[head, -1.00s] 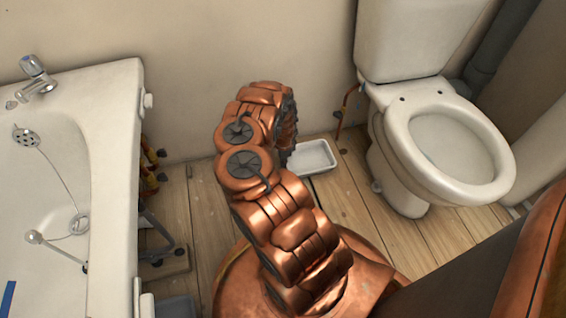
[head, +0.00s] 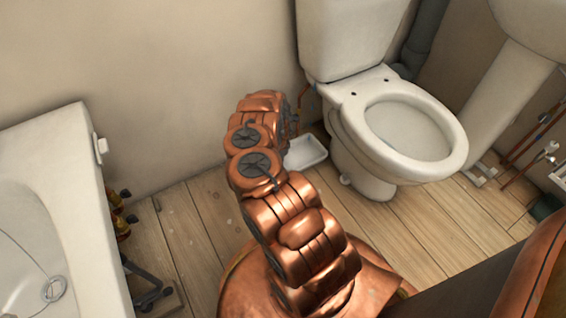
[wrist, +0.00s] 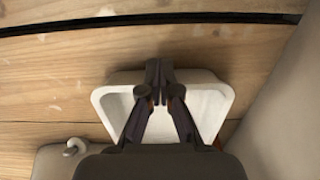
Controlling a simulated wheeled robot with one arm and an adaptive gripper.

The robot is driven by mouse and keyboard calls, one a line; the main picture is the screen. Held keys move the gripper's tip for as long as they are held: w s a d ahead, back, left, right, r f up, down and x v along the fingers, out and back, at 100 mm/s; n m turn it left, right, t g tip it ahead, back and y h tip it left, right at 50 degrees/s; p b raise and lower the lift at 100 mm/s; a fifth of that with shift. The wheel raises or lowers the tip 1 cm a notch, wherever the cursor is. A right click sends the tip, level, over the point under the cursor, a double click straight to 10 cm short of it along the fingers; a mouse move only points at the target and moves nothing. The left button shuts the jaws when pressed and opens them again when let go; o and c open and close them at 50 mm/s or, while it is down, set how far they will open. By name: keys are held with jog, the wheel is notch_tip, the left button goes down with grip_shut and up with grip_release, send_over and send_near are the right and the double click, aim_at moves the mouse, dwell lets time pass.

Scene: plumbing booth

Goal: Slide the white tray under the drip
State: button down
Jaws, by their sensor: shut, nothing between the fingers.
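The white tray (head: 308,152) lies on the floorboards left of the toilet foot, near the back wall; my arm hides its left part. In the wrist view the tray (wrist: 213,103) lies under my gripper (wrist: 157,72). The fingers are shut and empty, their tips over the tray's far rim; I cannot tell if they touch it. In the head view my own arm hides the gripper. A thin copper pipe (head: 306,97) runs down the wall behind the tray, beside the toilet. No drops are visible.
The toilet (head: 405,130) stands close on the tray's right. Its foot with a bolt cap (wrist: 72,147) shows in the wrist view. The bathtub (head: 75,170) is at the left, with brass fittings (head: 121,215) beside it. Bare floorboards (head: 195,215) lie between tub and tray.

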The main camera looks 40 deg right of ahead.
dwell(0.3)
jog(key=a+p, duration=0.1)
jog(key=a, duration=0.2)
jog(key=w+a+p, duration=0.1)
jog(key=shift+a+r+p, duration=0.2)
jog(key=shift+r+p, duration=0.05)
jog(key=shift+p, duration=0.05)
notch_tip(320, 180, up, 10)
jog(key=p, duration=0.4)
jog(key=shift+d+f, duration=0.2)
jog(key=shift+d, duration=0.05)
